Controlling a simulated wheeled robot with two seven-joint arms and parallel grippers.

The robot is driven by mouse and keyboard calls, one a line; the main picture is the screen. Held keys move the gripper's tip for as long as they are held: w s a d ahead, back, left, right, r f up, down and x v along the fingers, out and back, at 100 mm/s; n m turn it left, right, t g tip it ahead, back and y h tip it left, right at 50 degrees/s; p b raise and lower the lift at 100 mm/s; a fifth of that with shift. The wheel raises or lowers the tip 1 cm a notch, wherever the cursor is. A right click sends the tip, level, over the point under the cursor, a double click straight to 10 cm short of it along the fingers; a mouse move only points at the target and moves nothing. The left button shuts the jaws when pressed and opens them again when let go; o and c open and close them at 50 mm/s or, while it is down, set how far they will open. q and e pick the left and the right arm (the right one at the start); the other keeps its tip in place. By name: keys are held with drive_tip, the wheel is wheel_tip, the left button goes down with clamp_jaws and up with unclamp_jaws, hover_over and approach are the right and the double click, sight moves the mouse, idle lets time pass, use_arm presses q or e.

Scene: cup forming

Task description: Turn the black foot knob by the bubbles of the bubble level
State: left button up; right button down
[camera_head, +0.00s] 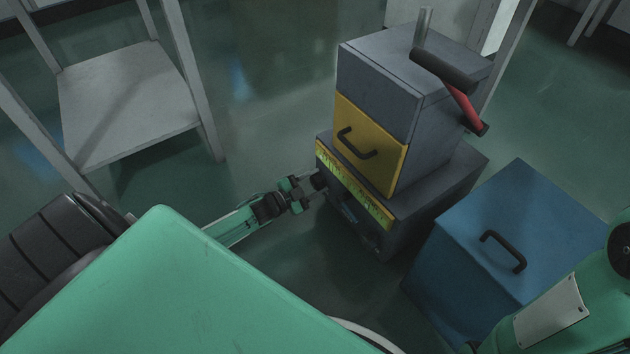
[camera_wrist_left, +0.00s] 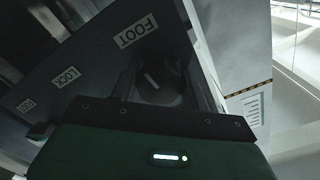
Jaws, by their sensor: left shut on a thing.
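The black foot knob (camera_wrist_left: 160,86) sits between the fingers of my left gripper (camera_wrist_left: 155,98) in the left wrist view, beside a white FOOT label (camera_wrist_left: 136,31). A light mark shows on the knob's face. In the head view my left gripper (camera_head: 311,183) is shut on the knob at the left corner of the machine's dark base (camera_head: 450,185); the fingers mostly hide the knob there. The bubble level appears to be the yellow-green strip (camera_head: 352,185) along the base front. Its bubbles are too small to read. My right gripper is out of view.
A grey machine (camera_head: 375,80) with a yellow drawer (camera_head: 368,133) and a red crank lever (camera_head: 464,105) stands on the base. A blue box (camera_head: 510,225) stands to the right. A LOCK label (camera_wrist_left: 66,77) is left of the FOOT label. Floor left of the base is clear.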

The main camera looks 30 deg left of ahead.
use_arm(q)
drive_tip(key=m+p, duration=0.1)
drive_tip(key=m, duration=0.1)
drive_tip(key=shift+m, duration=0.4)
drive_tip(key=m, duration=0.2)
drive_tip(key=shift+m, duration=0.4)
drive_tip(key=m, duration=0.3)
drive_tip(key=shift+m, duration=1.7)
drive_tip(key=shift+r, duration=0.1)
drive_tip(key=o, duration=1)
